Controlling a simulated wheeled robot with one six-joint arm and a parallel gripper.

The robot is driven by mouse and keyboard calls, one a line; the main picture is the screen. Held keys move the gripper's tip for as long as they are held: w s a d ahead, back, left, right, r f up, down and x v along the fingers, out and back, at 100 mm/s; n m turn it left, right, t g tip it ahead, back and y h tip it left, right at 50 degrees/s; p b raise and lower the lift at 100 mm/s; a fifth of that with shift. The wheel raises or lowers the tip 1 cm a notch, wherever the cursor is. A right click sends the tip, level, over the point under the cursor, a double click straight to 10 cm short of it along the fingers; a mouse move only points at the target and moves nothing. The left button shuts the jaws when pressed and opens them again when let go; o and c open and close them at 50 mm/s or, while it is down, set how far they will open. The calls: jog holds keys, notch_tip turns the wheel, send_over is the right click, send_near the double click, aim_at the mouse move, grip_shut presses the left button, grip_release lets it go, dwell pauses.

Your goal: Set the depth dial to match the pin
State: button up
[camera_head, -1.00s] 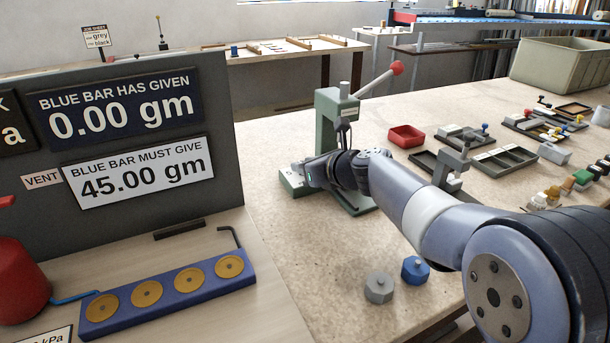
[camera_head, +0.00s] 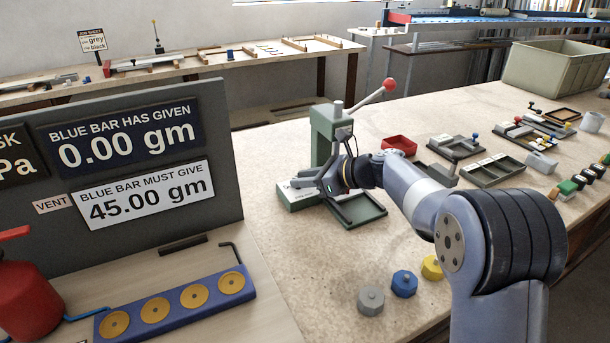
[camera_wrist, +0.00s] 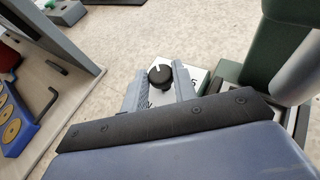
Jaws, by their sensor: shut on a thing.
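The depth dial (camera_wrist: 160,73) is a black round knob with a white pointer mark, on a white plate (camera_wrist: 196,78) with partly visible figures. My gripper (camera_wrist: 161,78) has a finger on each side of the knob and is shut on it. In the head view my gripper (camera_head: 310,182) is low at the left front of the green press (camera_head: 325,135), and the dial is hidden there. The white mark points towards the upper left in the wrist view. Most of the scale is covered. I cannot make out the pin in either view.
The press has a lever with a red ball (camera_head: 389,84). A red tray (camera_head: 399,144) and dark trays (camera_head: 490,171) lie to its right. Several coloured weights, including a blue one (camera_head: 404,283), stand at the front edge.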

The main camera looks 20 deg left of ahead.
jog(key=o, duration=1)
jog(key=shift+c, duration=0.2)
jog(key=v, duration=1)
jog(key=shift+d+r+p, duration=0.1)
jog(key=shift+d+p, duration=0.2)
jog(key=shift+d, duration=0.1)
